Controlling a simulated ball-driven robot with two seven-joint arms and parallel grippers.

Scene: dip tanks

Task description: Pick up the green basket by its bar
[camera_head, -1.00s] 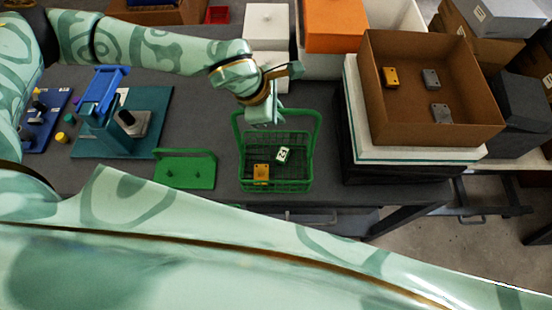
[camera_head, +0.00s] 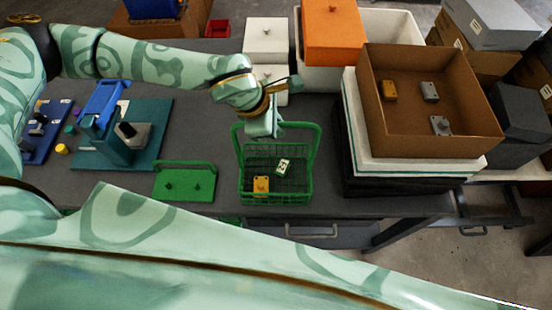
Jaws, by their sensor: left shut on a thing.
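The green basket (camera_head: 309,165) stands upright at the front of the dark table, its bar arching over the top. A yellow block (camera_head: 261,185) and a white numbered piece (camera_head: 283,166) are in it. My left gripper (camera_head: 264,134) reaches in from the left and is shut on the bar near its middle. Its fingers hide part of the bar and the exact contact is small. Whether the basket's bottom is clear of the table I cannot tell. My right gripper is not in view.
A green plate with a handle (camera_head: 185,186) lies left of the basket. A teal fixture (camera_head: 150,145) is further left. A cardboard box (camera_head: 430,145) with several blocks stands on stacked bins at right. White boxes (camera_head: 267,40) and an orange box (camera_head: 332,35) stand behind.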

